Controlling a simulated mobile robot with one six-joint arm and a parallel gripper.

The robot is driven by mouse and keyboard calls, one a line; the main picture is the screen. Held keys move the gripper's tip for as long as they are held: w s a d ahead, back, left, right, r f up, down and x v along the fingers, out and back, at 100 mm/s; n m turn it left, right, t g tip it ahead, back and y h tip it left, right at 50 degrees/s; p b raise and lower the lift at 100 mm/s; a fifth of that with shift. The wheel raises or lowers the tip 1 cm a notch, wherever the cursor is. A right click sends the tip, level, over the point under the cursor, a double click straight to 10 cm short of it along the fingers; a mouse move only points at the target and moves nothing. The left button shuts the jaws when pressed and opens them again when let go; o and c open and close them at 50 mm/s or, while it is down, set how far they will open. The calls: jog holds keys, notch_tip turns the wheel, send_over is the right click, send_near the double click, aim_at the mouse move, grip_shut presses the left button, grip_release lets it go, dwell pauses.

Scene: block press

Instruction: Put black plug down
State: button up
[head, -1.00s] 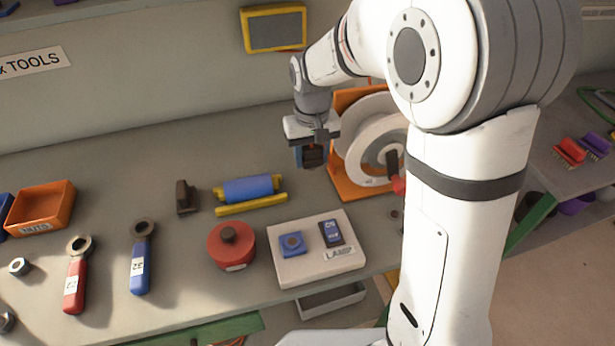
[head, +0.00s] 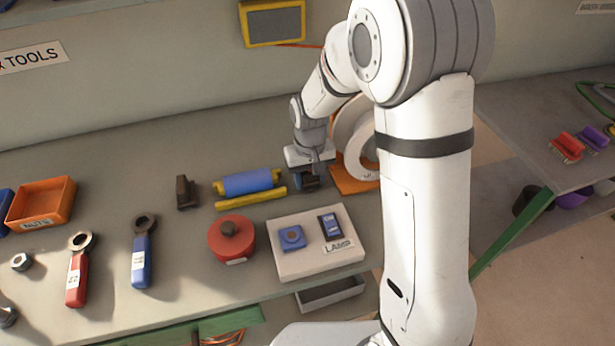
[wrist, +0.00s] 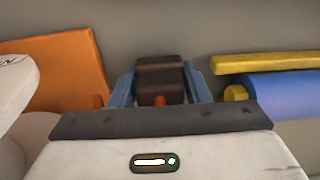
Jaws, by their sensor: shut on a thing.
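My gripper (head: 307,181) is low over the bench, between the yellow-and-blue roller and the orange stand. In the wrist view its blue fingers (wrist: 160,98) are shut on the black plug (wrist: 160,72), a dark brown-black block. In the head view the plug is mostly hidden by the fingers and the wrist. It is at or just above the bench top; I cannot tell whether it touches.
The blue roller (head: 248,183) in its yellow holder is to the left. The orange stand with a white reel (head: 352,140) is close on the right. A lamp switch box (head: 290,262) and a red round part (head: 231,240) are in front. A small dark block (head: 186,192) stands farther left.

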aim_at(310, 172)
jog(key=shift+f+b, duration=0.45)
jog(key=shift+f, duration=0.15)
jog(key=o, duration=1.3)
notch_tip(310, 172, up, 13)
jog(key=shift+r+p, duration=0.15)
jog(key=shift+p, duration=0.25)
jog(key=shift+s, duration=0.1)
